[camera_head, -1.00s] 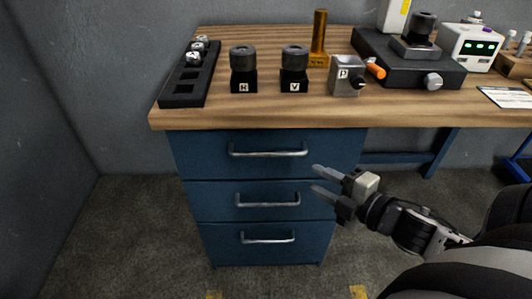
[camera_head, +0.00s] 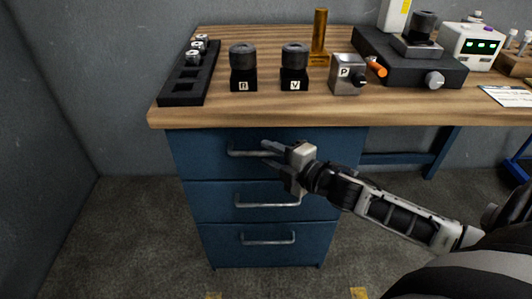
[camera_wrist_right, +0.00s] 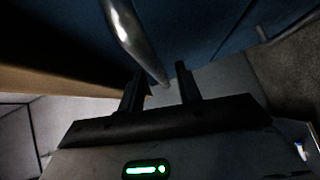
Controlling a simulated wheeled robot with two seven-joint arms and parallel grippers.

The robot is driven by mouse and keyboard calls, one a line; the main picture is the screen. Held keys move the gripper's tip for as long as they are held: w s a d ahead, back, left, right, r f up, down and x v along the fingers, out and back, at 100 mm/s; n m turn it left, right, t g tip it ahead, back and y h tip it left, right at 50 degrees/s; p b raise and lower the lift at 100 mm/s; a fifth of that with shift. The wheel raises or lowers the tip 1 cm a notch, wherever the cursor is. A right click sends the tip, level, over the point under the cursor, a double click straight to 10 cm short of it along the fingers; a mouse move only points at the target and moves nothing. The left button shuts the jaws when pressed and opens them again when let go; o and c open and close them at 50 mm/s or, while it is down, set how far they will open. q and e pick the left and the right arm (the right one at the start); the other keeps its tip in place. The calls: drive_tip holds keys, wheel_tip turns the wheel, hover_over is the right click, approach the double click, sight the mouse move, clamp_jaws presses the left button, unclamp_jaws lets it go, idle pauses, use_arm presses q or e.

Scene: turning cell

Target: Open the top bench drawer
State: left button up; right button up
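The blue top bench drawer (camera_head: 200,150) is flush with the cabinet front, under the wooden bench top. Its silver bar handle (camera_head: 240,153) runs level across it; my right gripper covers the handle's right part. My right gripper (camera_head: 266,151) is open in front of this drawer, with its fingertips at the handle. In the right wrist view the gripper (camera_wrist_right: 158,80) has its two fingers apart. The curved handle (camera_wrist_right: 130,32) comes down from the top, and its lower end shows between the fingertips. I cannot tell whether they touch. My left gripper is not in view.
Below are a middle drawer handle (camera_head: 255,205) and a bottom drawer handle (camera_head: 268,242). The wooden bench top (camera_head: 200,117) overhangs the drawers and carries a black rack (camera_head: 182,99), black holders and a metal block (camera_head: 346,75). The floor in front is clear.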

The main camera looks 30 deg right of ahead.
drive_tip(key=shift+x, duration=1)
clamp_jaws()
drive_tip(key=shift+s+a, duration=0.1)
